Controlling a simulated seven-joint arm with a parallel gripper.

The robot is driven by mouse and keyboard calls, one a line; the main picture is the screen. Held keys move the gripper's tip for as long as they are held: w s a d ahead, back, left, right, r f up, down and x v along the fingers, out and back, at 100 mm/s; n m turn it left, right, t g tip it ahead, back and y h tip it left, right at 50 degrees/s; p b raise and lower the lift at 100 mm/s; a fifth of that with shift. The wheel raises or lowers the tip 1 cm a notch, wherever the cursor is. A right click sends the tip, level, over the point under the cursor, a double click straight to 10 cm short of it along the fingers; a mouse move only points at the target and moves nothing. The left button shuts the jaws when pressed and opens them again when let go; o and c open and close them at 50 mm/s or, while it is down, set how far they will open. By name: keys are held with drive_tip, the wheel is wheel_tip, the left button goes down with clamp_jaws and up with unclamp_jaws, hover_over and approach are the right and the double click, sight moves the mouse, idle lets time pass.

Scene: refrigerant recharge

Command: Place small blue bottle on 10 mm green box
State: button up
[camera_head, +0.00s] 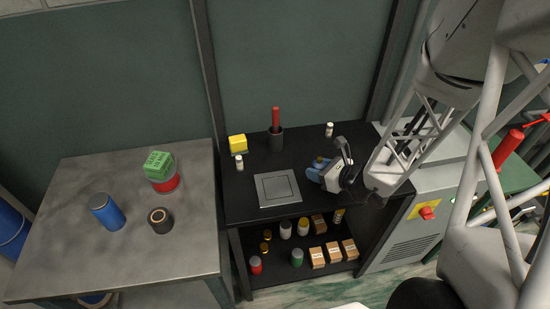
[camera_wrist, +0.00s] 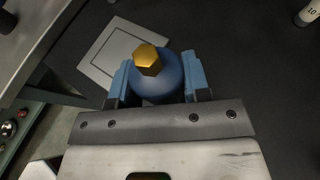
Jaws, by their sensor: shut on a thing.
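My gripper (camera_head: 325,172) is over the right side of the black table in the head view. In the wrist view, its two blue fingers (camera_wrist: 158,78) are shut on the sides of a small blue bottle (camera_wrist: 155,88) with a gold hexagonal cap. Whether the bottle touches the table top is unclear. A green box (camera_head: 158,160) is on the grey table at left, on top of a red round thing (camera_head: 166,183). The gripper is well to the right of it. I cannot read any size marking on the green box.
A larger blue cylinder (camera_head: 107,211) and a dark cylinder (camera_head: 160,220) stand on the grey table (camera_head: 90,258). The black table has a grey square plate (camera_head: 277,188), a yellow box (camera_head: 237,143), a red-handled tool in a dark holder (camera_head: 276,138) and small white bottles (camera_head: 329,129).

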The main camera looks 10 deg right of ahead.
drive_tip(key=shift+a, duration=0.15)
drive_tip(key=shift+w+a+r, duration=0.15)
drive_tip(key=shift+a+r, duration=0.05)
drive_tip(key=shift+a, duration=0.25)
drive_tip(key=shift+w+a+r, duration=0.15)
drive_tip(key=shift+a, duration=0.25)
drive_tip(key=s+a+r+n+g+y, duration=0.1)
drive_tip(key=a+r, duration=0.3)
drive_tip(key=a, duration=0.7)
drive_tip(key=s+a+r+n+g+y, duration=0.1)
drive_tip(key=s+a+r+n+g, duration=0.1)
drive_tip(key=a, duration=1)
drive_tip(key=s+a+r+n+g+y, duration=0.2)
drive_tip(key=a+r, duration=0.4)
drive_tip(key=a, duration=0.5)
drive_tip(key=shift+a+r+n+g, duration=0.3)
drive_tip(key=shift+a+n+g, duration=0.1)
drive_tip(key=shift+n, duration=0.1)
drive_tip(key=shift+w, duration=0.15)
hover_over(157, 161)
drive_tip(key=shift+d+f, duration=0.1)
drive_tip(key=shift+f, duration=0.6)
